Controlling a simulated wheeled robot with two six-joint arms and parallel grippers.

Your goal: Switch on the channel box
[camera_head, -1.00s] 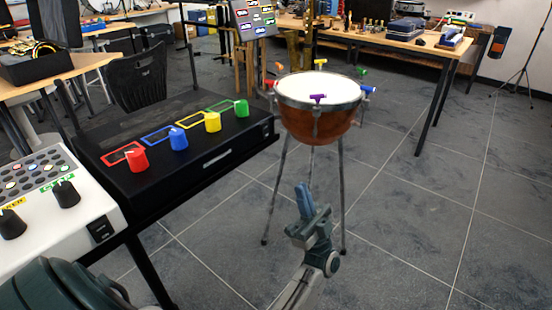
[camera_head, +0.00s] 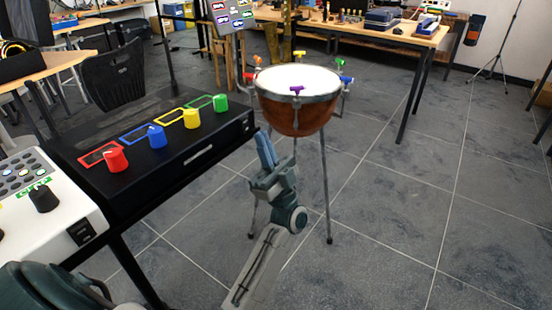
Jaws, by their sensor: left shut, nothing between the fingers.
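A white box (camera_head: 52,215) with small round buttons and a black knob (camera_head: 43,198) stands at the left edge, partly out of view. A dark rocker switch (camera_head: 81,233) sits on its right-hand side face; its position is too small to tell. Beside it is a black box (camera_head: 150,180) with red, blue, yellow and green knobs on top. No readable label shows which is the channel box. My left gripper (camera_head: 265,149) is shut and empty, its blue fingers pointing up, just right of the black box's right end in the picture. My right gripper is out of view.
A copper kettle drum (camera_head: 298,115) on thin legs stands behind my gripper, with coloured T-handles round its rim. A black chair (camera_head: 115,80) and a workbench (camera_head: 395,32) are farther back. The tiled floor (camera_head: 400,220) at right is clear.

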